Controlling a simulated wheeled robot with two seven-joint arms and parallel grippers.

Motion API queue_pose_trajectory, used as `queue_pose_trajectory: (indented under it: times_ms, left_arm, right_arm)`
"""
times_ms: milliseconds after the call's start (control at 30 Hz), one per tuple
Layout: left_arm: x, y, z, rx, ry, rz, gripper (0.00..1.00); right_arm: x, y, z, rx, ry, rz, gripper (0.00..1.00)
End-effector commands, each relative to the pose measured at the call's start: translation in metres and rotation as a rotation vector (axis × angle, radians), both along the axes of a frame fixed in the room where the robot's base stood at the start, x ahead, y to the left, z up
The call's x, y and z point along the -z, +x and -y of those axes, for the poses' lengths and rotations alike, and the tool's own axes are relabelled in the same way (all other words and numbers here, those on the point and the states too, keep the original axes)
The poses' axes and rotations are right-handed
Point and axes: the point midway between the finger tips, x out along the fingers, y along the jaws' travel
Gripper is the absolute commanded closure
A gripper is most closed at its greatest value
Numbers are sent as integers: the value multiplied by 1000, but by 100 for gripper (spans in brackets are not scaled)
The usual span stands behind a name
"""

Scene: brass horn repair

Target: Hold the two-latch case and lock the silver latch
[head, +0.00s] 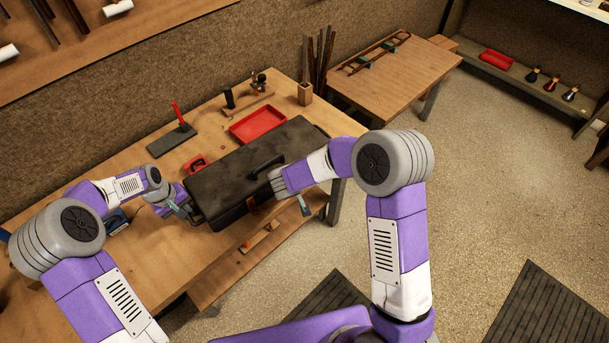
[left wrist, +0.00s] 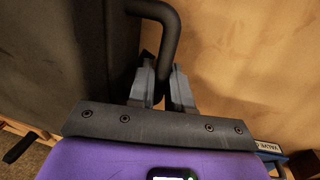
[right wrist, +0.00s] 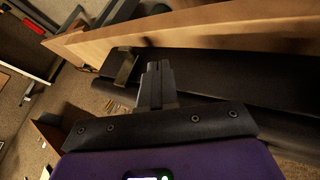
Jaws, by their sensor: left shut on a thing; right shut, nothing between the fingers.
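The black two-latch case (head: 235,175) lies closed on the wooden bench, a black handle (head: 266,166) on its lid. My left gripper (head: 186,210) is at the case's left end. In the left wrist view its fingers (left wrist: 156,85) are shut on a dark bent side handle (left wrist: 168,38). My right gripper (head: 274,184) is at the front of the case, shut and empty; its fingertips show in the right wrist view (right wrist: 158,68). A brownish latch (head: 252,207) sits farther left.
A red tray (head: 258,124) and a dark block with a red-handled tool (head: 172,140) stand behind the case. A small red item (head: 195,164) lies near its left end. A second bench (head: 395,75) stands at the back right. Floor to the right is open.

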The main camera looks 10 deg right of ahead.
Motion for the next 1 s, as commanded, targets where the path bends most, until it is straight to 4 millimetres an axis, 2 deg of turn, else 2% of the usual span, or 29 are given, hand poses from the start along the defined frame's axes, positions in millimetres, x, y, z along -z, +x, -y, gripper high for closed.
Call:
queue_pose_trajectory:
  times_ms: [100,300,500,833,867,1000]
  left_arm:
    - [0,0,-1,-1,2,1,100]
    - [0,0,-1,-1,2,1,100]
    - [0,0,-1,0,1,2,100]
    - [0,0,0,0,1,2,100]
    - [0,0,0,0,1,2,79]
    - [0,0,0,0,0,1,58]
  right_arm:
    - [-23,-15,-8,-5,1,2,100]
    - [-47,-32,-16,-4,2,0,100]
    - [-54,-38,-19,-2,2,-2,100]
    - [-54,-38,-19,-2,1,-3,100]
    - [-54,-38,-19,-2,1,-3,100]
    - [-54,-38,-19,-2,1,-3,100]
